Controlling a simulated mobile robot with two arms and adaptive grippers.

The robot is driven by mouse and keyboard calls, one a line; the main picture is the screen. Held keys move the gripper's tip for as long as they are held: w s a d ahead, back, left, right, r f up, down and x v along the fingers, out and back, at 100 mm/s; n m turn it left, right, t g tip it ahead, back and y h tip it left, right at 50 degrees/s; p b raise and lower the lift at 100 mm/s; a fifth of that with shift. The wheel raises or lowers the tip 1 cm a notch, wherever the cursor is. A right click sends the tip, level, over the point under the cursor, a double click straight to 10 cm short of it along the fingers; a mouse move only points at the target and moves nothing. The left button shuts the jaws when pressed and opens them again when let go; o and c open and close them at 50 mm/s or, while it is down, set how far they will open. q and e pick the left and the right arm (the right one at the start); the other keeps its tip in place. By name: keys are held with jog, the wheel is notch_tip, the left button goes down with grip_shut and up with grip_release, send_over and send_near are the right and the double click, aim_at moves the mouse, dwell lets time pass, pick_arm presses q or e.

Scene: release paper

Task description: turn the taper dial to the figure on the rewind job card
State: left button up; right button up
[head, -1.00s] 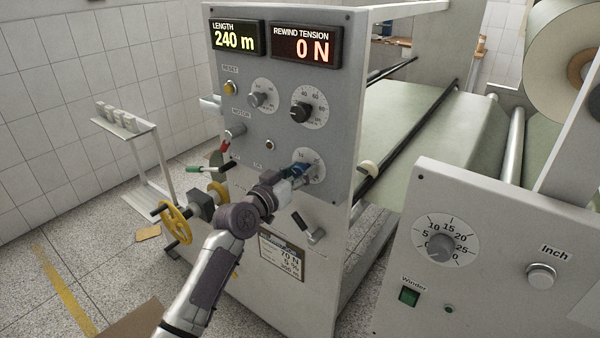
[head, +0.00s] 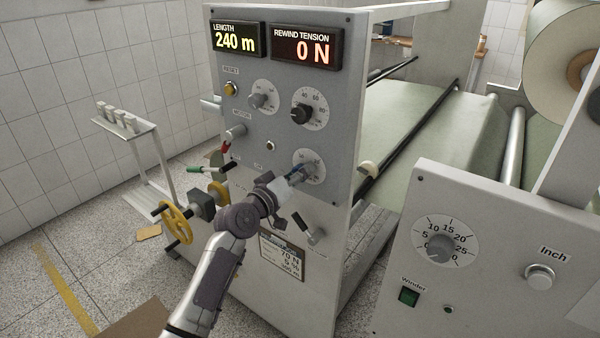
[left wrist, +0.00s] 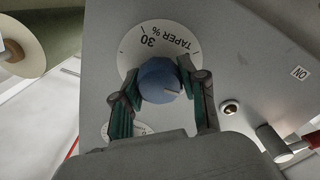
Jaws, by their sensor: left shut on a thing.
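The taper dial (left wrist: 140,45) is a round white scale lettered "TAPER %", with 30 readable, and a blue knob (left wrist: 158,80). The left wrist view shows it nearly upside down. A pale mark on the knob points toward the right of that view. My left gripper (left wrist: 160,84) has its two fingers shut on the knob, one on each side. In the head view the scale (head: 315,167) is partly hidden by my left gripper (head: 293,176). The rewind job card (head: 283,258) is on the panel below. It reads 70 N, then what looks like 5 %. My right gripper is not in view.
Two other dials (head: 310,108) (head: 263,96) sit above on the panel. A crank handle (head: 316,236) is just below right of my gripper. A yellow handwheel (head: 175,223) stands at left. The display (head: 307,47) reads 0 N.

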pick_arm(q)
jog(key=o, duration=1.1)
jog(key=shift+o, duration=0.2)
jog(key=shift+s+a, duration=0.1)
jog(key=v, duration=1.1)
jog(key=shift+s+a, duration=0.2)
jog(key=shift+s, duration=0.15)
